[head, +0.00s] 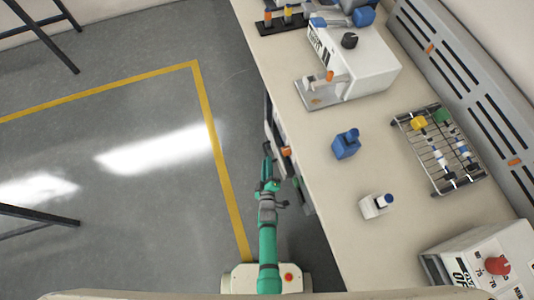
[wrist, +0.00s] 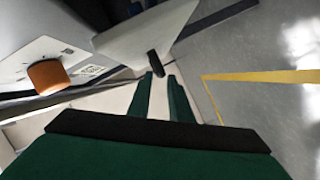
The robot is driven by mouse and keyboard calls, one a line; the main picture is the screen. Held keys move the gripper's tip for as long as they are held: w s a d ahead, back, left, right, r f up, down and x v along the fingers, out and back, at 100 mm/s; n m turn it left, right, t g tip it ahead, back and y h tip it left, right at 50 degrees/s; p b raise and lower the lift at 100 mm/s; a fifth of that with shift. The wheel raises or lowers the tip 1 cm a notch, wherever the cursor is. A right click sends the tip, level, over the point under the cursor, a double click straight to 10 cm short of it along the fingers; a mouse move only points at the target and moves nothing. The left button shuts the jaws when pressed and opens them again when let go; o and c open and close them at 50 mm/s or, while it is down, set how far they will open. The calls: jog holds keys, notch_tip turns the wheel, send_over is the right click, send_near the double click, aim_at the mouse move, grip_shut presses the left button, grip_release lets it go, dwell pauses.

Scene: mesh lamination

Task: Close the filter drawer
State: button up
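In the wrist view a pale panel (wrist: 145,35) stands out ahead of my gripper, with a short dark piece (wrist: 155,63) that looks like a handle at its lower edge. It may be the front of the filter drawer; I cannot tell for sure. My gripper (wrist: 161,77) has its two green fingers a little apart, with nothing visible between them, and the tips sit just short of the dark piece. I cannot tell if they touch it. In the head view my gripper (head: 267,160) is beside the bench's left side, below the top, where the drawer is mostly hidden.
An orange knob (head: 286,151) sticks out beside my gripper, and also shows in the wrist view (wrist: 47,76). The bench top (head: 335,200) overhangs to the right and carries a white machine (head: 365,65), a blue item (head: 346,144) and a wire rack (head: 430,160). The grey floor (head: 120,105) at left is open.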

aim_at(267, 154)
jog(key=x, duration=0.4)
jog(key=shift+w, duration=0.3)
jog(key=shift+w+a+f, duration=0.2)
jog(key=shift+w, duration=0.15)
jog(key=shift+d, duration=0.1)
jog(key=shift+d, duration=0.1)
jog(key=shift+w, duration=0.1)
grip_shut()
